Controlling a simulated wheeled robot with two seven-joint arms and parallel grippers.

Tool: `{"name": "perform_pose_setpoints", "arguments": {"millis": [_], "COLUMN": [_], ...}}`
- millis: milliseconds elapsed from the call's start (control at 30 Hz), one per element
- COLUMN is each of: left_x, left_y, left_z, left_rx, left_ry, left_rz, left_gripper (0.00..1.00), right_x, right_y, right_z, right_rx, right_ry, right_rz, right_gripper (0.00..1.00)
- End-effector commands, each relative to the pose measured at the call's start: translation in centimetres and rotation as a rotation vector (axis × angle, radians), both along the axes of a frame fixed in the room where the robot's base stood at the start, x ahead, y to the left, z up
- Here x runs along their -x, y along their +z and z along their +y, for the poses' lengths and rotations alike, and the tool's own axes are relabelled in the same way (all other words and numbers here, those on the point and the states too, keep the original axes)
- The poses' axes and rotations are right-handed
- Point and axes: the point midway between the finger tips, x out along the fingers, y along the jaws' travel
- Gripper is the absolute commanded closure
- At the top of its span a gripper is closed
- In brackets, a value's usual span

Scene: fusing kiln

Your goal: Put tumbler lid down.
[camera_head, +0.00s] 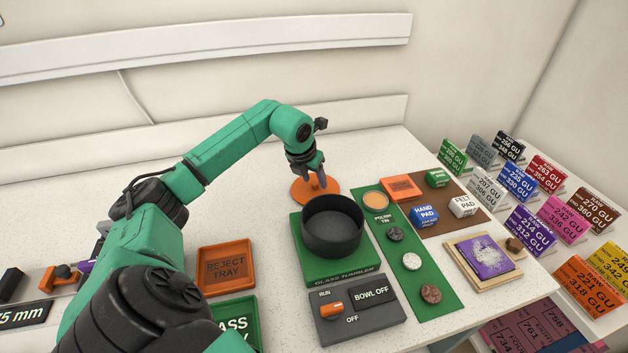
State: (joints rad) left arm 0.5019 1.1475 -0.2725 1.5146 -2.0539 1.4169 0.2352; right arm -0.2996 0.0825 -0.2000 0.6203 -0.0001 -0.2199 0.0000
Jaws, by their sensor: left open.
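The tumbler lid is an orange disc (299,193) lying flat on the white worktop, just behind the black tumbler bowl (335,240). My left gripper (316,183) points down over the lid with its jaws open. Its fingertips are at the middle of the lid, where they partly hide it; I cannot tell whether they touch it. The bowl has no cover and stands on a green base marked GLASS TUMBLER (350,272). My right gripper is not in view.
A switch box (362,312) reading BOWL OFF stands in front of the bowl. An orange reject tray (225,268) is to the left. A green strip (425,272) with several round pieces and a brown mat (437,226) with pads lie to the right. Numbered cards stand far right.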

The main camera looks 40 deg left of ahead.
Motion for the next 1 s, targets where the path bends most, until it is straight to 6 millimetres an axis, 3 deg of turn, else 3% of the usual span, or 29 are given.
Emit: {"name": "perform_pose_setpoints", "arguments": {"millis": [200,400,567,1000], "left_x": [2.1,3.8,4.3,4.2], "left_y": [4.9,9.3,10.3,10.3], "left_z": [-0.3,-0.6,-0.7,-0.7], "left_rx": [-0.007,-0.004,-0.002,-0.002], "left_ry": [-0.001,0.000,0.000,0.000], "left_rz": [-0.004,-0.003,0.000,0.001], "left_gripper": [0.46,0.46,0.46,0.46], "right_x": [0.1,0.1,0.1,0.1], "right_y": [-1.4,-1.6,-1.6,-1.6], "right_z": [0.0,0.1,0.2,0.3], "right_rx": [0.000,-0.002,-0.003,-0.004], "right_ry": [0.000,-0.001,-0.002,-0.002], "right_rz": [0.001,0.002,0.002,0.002], "right_gripper": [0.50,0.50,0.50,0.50]}}
